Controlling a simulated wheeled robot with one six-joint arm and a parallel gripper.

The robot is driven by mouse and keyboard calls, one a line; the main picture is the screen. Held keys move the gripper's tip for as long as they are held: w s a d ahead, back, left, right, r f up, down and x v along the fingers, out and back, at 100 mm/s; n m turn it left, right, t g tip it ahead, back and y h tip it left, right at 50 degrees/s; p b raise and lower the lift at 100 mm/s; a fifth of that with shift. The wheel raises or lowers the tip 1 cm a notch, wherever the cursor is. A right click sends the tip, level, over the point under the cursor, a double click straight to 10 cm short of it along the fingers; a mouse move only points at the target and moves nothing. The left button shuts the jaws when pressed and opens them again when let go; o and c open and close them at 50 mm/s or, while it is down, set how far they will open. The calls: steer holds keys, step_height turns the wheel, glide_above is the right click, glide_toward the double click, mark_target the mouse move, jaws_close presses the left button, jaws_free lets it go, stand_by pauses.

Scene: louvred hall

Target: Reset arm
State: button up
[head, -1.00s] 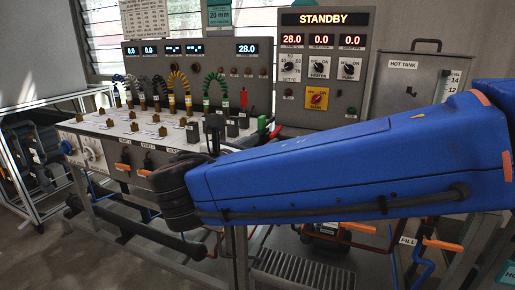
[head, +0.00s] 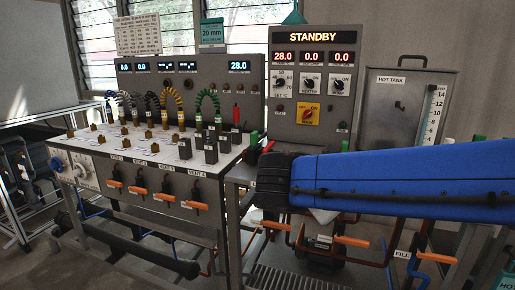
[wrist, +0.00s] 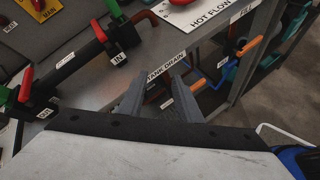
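My blue arm (head: 405,183) reaches in from the right in the head view, its black end (head: 275,181) in front of the bench's right part. My gripper (wrist: 156,88) shows in the wrist view as two grey fingers standing apart, with nothing held between them. In the head view my gripper is mostly hidden behind the arm.
The control panel (head: 315,80) reads STANDBY. The hot tank (head: 395,105) stands to its right. The bench (head: 125,150) carries hoses and orange-handled valves.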

steer(key=s+d+f+m+g+y, duration=0.2)
steer(key=s+d+f+m+g, duration=0.2)
steer(key=s+d+f+m, duration=0.5)
steer(key=s+d+f+m+y, duration=0.2)
steer(key=s+f+m+y, duration=0.3)
steer(key=m, duration=0.8)
steer(key=s, duration=0.3)
steer(key=shift+s+f+y, duration=0.15)
steer(key=shift+f+y, duration=0.15)
steer(key=shift+y, duration=0.1)
